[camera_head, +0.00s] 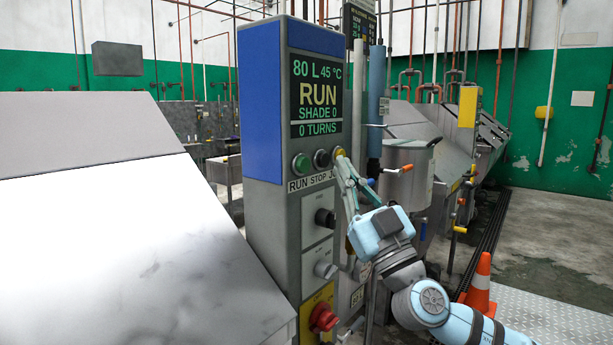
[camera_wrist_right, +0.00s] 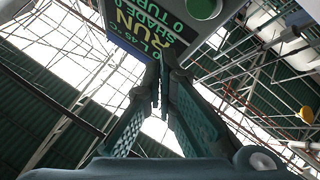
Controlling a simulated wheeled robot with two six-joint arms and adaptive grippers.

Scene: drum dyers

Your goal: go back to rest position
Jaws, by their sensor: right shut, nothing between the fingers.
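My right gripper (camera_head: 345,172) is shut and empty, pointing up in front of the control column (camera_head: 262,130). In the head view its tips overlap the right end of the button row, by the yellow button (camera_head: 339,153); I cannot tell whether they touch it. In the right wrist view the gripper's fingers (camera_wrist_right: 163,78) meet below the display, which appears upside down with a green button (camera_wrist_right: 203,8) near it. The display (camera_head: 316,95) reads 80 L 45 °C, RUN, SHADE 0, 0 TURNS. My left gripper is not in view.
The column also carries a green button (camera_head: 301,164), black knob (camera_head: 325,218), grey knob (camera_head: 326,270) and red knob (camera_head: 322,318). A large sloped metal cover (camera_head: 110,230) fills the left. A metal pot (camera_head: 407,165) stands behind my right arm. An orange cone (camera_head: 480,285) is at right; floor beyond is open.

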